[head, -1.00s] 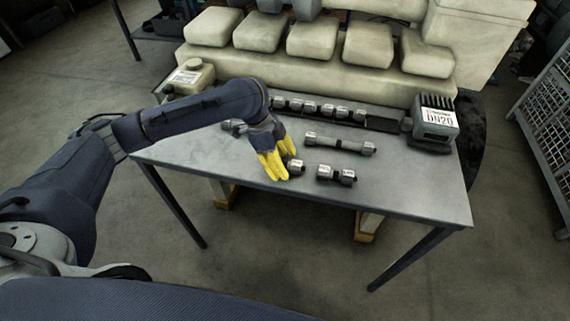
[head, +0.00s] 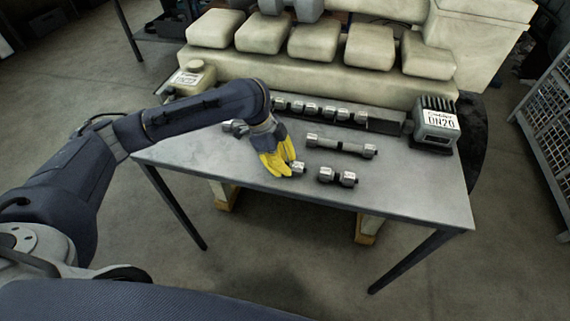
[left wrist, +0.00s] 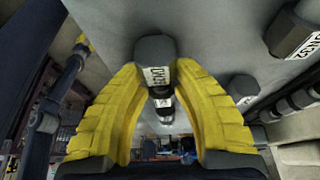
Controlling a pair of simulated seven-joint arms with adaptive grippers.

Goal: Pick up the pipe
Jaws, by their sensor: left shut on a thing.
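My left gripper (head: 278,162) has its yellow fingers low over the table's middle. It is shut on a short grey pipe (head: 299,168), whose labelled end shows just right of the fingers. In the left wrist view, the pipe's end (left wrist: 154,47) with a white label lies between the two curved fingers (left wrist: 160,95). The label is too tilted to read surely. Much of the pipe is hidden in the head view, and I cannot tell whether it is clear of the table. My right gripper is not in view.
A longer pipe (head: 341,146) and another short pipe (head: 337,177) lie to the right on the grey table (head: 410,195). Several fittings (head: 312,110) stand in a row behind. A box labelled DN20 (head: 435,125) stands back right, a beige container (head: 190,77) back left.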

